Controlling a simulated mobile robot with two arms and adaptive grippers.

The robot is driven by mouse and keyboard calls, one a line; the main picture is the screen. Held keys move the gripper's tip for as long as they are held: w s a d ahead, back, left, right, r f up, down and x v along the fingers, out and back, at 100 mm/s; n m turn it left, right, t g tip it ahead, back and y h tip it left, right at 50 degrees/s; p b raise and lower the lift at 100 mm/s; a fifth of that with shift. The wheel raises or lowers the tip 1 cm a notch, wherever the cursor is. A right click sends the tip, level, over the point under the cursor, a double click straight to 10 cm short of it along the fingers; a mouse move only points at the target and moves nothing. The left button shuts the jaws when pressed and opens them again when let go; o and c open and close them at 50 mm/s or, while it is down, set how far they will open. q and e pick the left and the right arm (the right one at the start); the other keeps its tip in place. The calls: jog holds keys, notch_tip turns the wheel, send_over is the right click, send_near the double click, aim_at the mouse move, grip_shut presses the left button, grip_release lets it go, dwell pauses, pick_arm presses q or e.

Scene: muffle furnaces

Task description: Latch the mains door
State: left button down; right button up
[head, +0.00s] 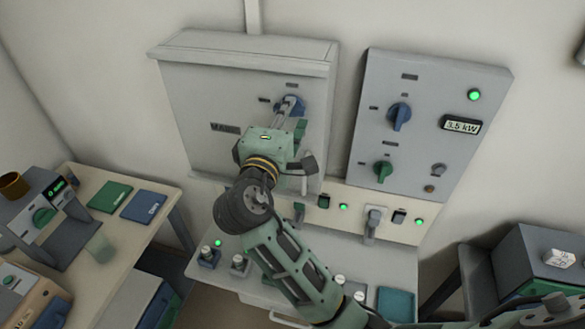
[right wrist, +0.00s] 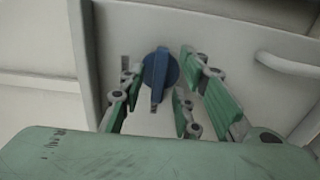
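The mains door (head: 205,105) is the front of the grey wall cabinet at the upper left, lettered "MAINS", partly hidden by my gripper. It looks closed against the cabinet. Its blue rotary latch knob (head: 291,103) sits at the upper right of the door. In the right wrist view the blue knob (right wrist: 159,72) has its grip bar upright in the picture. My right gripper (head: 287,112) is open at the knob, with one finger on each side. The wrist view shows gaps between the fingers (right wrist: 158,85) and the knob. My left gripper is not in view.
A pale door handle (right wrist: 290,66) shows at the right in the wrist view. A second wall panel (head: 440,75) with blue and green knobs and a "3.5 kW" display stands to the right. Below is a bench (head: 225,272) with sockets. A side table (head: 95,235) is at left.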

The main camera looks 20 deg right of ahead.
jog(key=shift+m, duration=0.3)
jog(key=s+a+m+b, duration=0.55)
jog(key=m+b, duration=0.35)
jog(key=m, duration=0.9)
jog(key=s+d+f+n+g+y, duration=0.1)
jog(key=f+n+g+y, duration=0.1)
jog(key=f, duration=0.9)
jog(key=s+d+f+n+g+y, duration=0.2)
jog(key=f+n, duration=0.1)
jog(key=f, duration=0.8)
jog(key=s+d+f+n+g+y, duration=0.1)
jog(key=f+n+g+y, duration=0.1)
jog(key=f, duration=0.9)
jog(key=shift+s+d+f+g, duration=0.25)
jog(key=shift+s+f+g, duration=0.05)
jog(key=shift+s+f, duration=0.1)
